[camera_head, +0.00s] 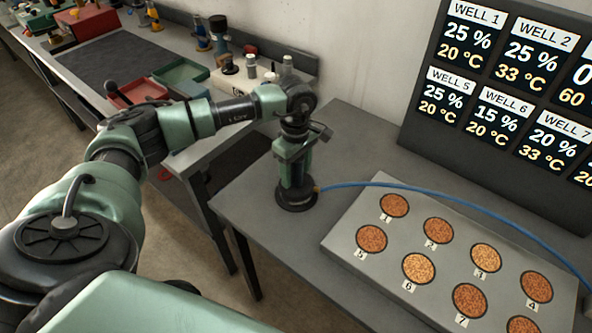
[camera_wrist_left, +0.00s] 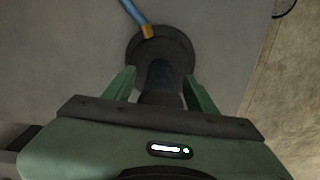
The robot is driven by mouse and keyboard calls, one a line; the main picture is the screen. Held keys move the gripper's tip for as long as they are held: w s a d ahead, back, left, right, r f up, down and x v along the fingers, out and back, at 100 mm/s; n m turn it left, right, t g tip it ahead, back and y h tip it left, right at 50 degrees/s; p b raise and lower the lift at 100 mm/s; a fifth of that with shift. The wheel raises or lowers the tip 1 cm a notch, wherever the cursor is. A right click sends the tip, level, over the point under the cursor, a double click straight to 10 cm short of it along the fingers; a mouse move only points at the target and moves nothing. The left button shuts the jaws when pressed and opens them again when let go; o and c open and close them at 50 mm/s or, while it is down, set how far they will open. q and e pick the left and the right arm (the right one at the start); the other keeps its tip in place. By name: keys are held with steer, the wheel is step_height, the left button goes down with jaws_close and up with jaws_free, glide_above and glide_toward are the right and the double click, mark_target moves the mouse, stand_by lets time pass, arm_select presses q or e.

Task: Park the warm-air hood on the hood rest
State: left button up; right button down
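The warm-air hood appears as a dark round flange (camera_head: 297,205) with a blue hose (camera_head: 420,189) joined at its side by a brass fitting. It stands upright on or just above the grey table, left of the well plate. The wrist view also shows the hood's flange (camera_wrist_left: 180,45) and dark stem. My left gripper (camera_head: 296,176) points down over it. In the wrist view its green fingers (camera_wrist_left: 161,80) straddle the stem, with a gap visible on each side. I cannot make out a separate hood rest; anything under the flange is hidden. My right gripper is out of view.
A light well plate (camera_head: 455,240) with several grain-filled, numbered wells lies right of the hood. A dark display board (camera_head: 410,125) stands behind it. Bare table (camera_head: 350,150) lies behind the hood. A side bench at left holds a red tray (camera_head: 137,92), a green tray (camera_head: 180,73) and bottles.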

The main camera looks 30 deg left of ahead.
arm_select(q)
steer(key=shift+r, duration=0.4)
step_height(320, 180, up, 11)
steer(key=b, duration=0.3)
steer(key=shift+f, duration=0.2)
steer(key=shift+r, duration=0.45)
